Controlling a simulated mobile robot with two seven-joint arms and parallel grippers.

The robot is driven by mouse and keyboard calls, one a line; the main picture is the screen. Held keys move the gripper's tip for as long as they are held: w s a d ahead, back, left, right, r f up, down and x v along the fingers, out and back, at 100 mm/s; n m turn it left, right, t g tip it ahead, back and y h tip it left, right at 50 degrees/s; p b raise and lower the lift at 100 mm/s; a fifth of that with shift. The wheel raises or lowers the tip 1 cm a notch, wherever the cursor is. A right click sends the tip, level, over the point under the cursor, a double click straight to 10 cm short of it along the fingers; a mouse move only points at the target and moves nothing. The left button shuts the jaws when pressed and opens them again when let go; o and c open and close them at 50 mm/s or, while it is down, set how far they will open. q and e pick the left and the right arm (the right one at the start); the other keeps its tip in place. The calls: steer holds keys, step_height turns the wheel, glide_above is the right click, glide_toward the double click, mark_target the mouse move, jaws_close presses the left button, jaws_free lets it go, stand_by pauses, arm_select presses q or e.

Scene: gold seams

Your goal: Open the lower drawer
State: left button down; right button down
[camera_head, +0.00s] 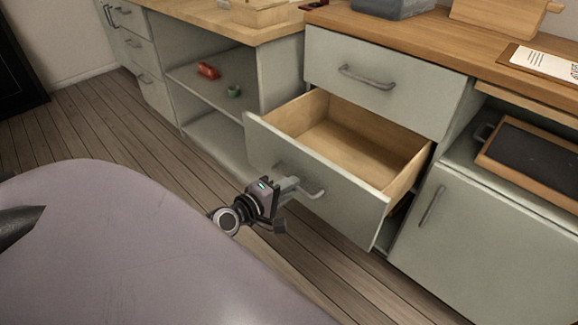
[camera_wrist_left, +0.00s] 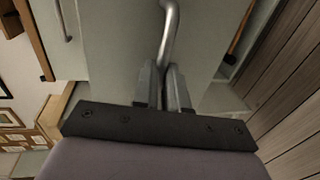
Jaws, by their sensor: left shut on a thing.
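The lower drawer (camera_head: 322,199) is pulled well out from the cabinet, and its wooden inside looks empty. Its grey bar handle (camera_head: 312,192) is on the front panel. My left gripper (camera_head: 287,187) is at the left part of this handle, shut on it. In the left wrist view the two fingers (camera_wrist_left: 165,85) close around the metal handle (camera_wrist_left: 170,35). The upper drawer (camera_head: 385,83) above it is shut. My right gripper does not show in either view.
An open shelf (camera_head: 215,85) to the left holds a red object (camera_head: 208,71) and a green object (camera_head: 234,91). A cabinet door (camera_head: 470,250) is at the right. A wooden counter (camera_head: 420,42) runs above. Bare plank floor (camera_head: 110,130) lies at the left.

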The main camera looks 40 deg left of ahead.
arm_select(q)
steer(key=shift+d, duration=0.1)
steer(key=c, duration=1.2)
jaws_free()
steer(key=shift+o, duration=0.2)
steer(key=v, duration=0.7)
